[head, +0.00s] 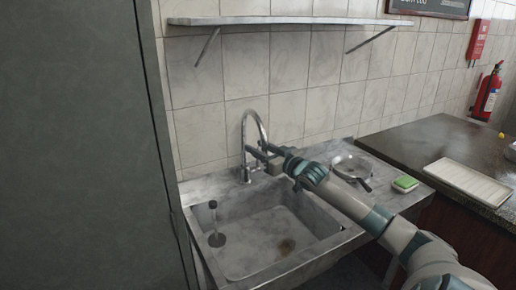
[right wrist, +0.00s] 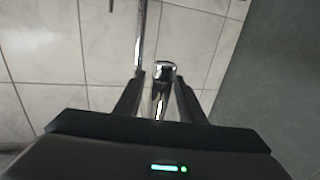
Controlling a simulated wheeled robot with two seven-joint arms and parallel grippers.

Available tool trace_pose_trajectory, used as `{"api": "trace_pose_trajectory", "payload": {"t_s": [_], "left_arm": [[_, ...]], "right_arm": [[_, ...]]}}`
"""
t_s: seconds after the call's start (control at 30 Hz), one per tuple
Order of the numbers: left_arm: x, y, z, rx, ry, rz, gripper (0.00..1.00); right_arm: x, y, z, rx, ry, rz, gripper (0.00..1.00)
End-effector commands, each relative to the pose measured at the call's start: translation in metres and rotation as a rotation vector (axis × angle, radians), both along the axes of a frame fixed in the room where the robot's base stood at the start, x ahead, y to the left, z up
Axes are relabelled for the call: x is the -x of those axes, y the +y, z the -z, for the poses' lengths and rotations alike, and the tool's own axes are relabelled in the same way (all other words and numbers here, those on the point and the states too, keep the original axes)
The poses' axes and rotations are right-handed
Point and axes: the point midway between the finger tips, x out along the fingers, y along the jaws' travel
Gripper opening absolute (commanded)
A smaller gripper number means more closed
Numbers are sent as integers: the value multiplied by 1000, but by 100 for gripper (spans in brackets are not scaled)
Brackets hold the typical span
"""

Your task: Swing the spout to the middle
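The chrome tap at the back of the sink has a tall gooseneck spout (head: 252,113). Its arch leans over to the right in the head view, and its tip is partly hidden by my right gripper. My right gripper (head: 258,155) is at the spout's outlet end, reaching in from the right. In the right wrist view the gripper's two fingers (right wrist: 159,97) stand apart, with a chrome length of the spout (right wrist: 164,72) between them. Small gaps seem to show beside it; contact is not clear. My left gripper is not in view.
The stone sink basin (head: 262,238) lies below, with an upright dark plunger-like thing (head: 214,225) at its left. A pan (head: 352,166) and a green sponge (head: 405,183) are on the right drainer. A shelf (head: 290,20) runs above; a tall grey panel (head: 80,150) stands left.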

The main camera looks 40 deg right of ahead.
Motion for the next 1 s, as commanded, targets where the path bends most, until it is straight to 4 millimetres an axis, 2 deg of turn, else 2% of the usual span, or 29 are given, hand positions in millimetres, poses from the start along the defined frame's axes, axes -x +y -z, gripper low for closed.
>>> {"api": "trace_pose_trajectory", "payload": {"t_s": [0.27,0.47,1.0], "left_arm": [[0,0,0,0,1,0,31],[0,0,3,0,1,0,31],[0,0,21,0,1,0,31]], "right_arm": [[1,0,-2,0,-3,0,36],[9,0,0,0,-2,0,36],[64,1,1,0,-1,0,36]]}}
